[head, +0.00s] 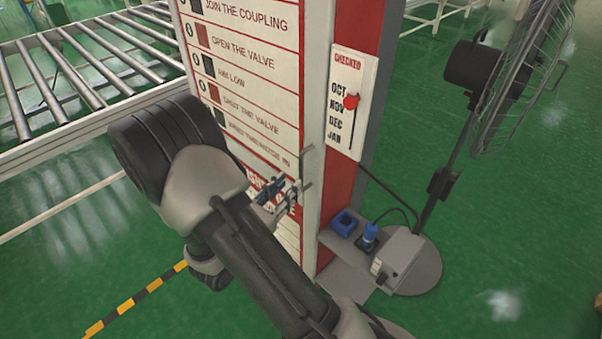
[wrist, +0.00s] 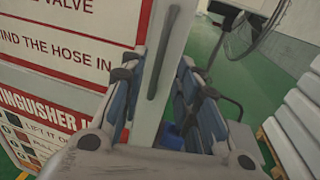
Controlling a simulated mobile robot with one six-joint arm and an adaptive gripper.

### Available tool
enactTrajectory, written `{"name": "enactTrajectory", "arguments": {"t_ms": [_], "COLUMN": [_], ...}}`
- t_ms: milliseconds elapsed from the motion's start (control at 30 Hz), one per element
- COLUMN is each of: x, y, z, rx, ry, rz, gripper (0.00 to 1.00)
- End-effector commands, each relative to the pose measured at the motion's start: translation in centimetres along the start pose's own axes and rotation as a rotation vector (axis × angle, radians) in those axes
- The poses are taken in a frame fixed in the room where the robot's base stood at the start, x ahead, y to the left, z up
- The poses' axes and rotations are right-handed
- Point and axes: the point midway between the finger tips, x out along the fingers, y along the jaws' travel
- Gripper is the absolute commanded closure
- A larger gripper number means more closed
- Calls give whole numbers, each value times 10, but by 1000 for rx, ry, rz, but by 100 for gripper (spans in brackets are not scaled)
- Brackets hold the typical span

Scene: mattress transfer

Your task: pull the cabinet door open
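The cabinet (head: 318,80) is a tall red and white box with its sign-covered door (head: 245,68) facing left; the door also shows in the wrist view (wrist: 70,45). A slim grey upright handle (head: 306,172) is at the door's right edge. In the wrist view the handle (wrist: 163,52) stands ahead, its lower end seen between the fingers. My gripper (head: 284,194) is open, with blue-padded fingers apart on either side of the handle's line in the wrist view (wrist: 160,98). I cannot tell whether it touches the handle. The door looks closed.
A roller conveyor (head: 75,80) runs at the left. A yellow-black floor stripe (head: 135,300) is at lower left. Green floor at right is mostly clear.

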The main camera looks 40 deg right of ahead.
Motion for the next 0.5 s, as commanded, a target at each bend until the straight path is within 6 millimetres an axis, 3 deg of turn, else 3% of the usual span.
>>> {"name": "enactTrajectory", "arguments": {"t_ms": [200, 500], "x": [45, 73], "y": [-2, 0], "z": [-1, 0], "rx": [2, 0], "ry": [0, 0], "rz": [-6, -1], "gripper": [71, 71]}}
